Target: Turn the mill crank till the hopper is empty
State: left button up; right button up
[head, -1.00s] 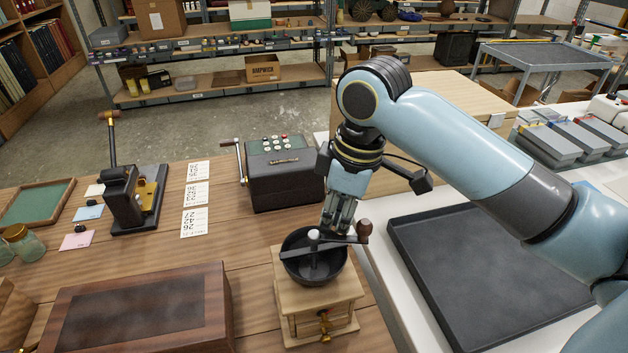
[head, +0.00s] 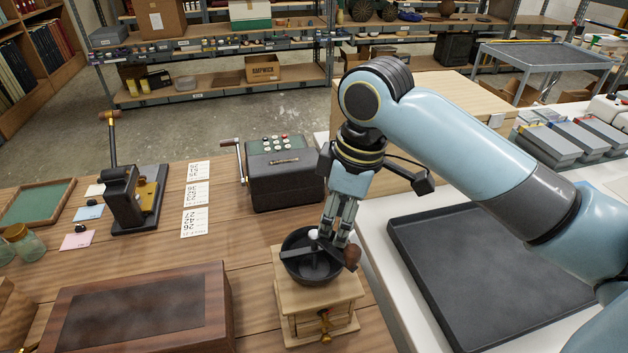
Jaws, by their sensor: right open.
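The mill has a pale wooden body (head: 292,303) with a small front drawer and brass knob, standing on the wooden table. Its dark round hopper (head: 290,268) is on top; its inside looks dark and I cannot make out any contents. The crank's brown knob (head: 351,257) is at the hopper's front right, with the pale crank hub (head: 313,234) above the bowl. My right gripper (head: 336,238) points down over the hopper's right side, just behind the knob. It is open, and I cannot tell whether a finger touches the crank. My left gripper is out of view.
A black calculating machine (head: 285,180) with a side handle stands behind the mill. A dark wooden box (head: 145,310) is left of it. An empty dark tray (head: 480,265) lies to the right.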

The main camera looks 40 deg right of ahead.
notch_tip(320, 180, up, 7)
dwell(0.6)
dwell(0.5)
